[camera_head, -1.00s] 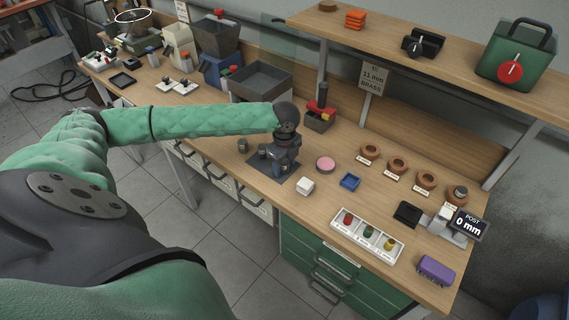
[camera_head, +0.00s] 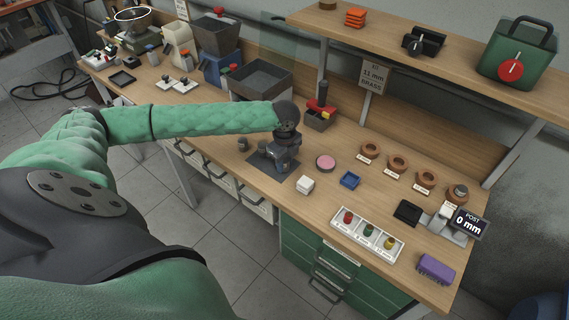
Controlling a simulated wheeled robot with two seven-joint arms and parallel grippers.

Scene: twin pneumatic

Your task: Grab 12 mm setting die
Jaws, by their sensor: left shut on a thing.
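My left gripper (camera_head: 284,155) points down over a dark square mat (camera_head: 271,179) near the bench's front edge. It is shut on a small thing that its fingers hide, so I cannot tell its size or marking. A small dark grey cylinder (camera_head: 243,145) stands on the bench just left of the mat. A white tray (camera_head: 345,238) holds a red piece (camera_head: 348,218), a green piece (camera_head: 368,230) and a yellow piece (camera_head: 389,243); their labels are too small to read. I cannot tell which piece is the 12 mm setting die. My right gripper is out of view.
A white block (camera_head: 305,185), pink disc (camera_head: 326,162) and blue dish (camera_head: 349,180) lie right of the gripper. A grey bin (camera_head: 262,80) stands behind the arm.

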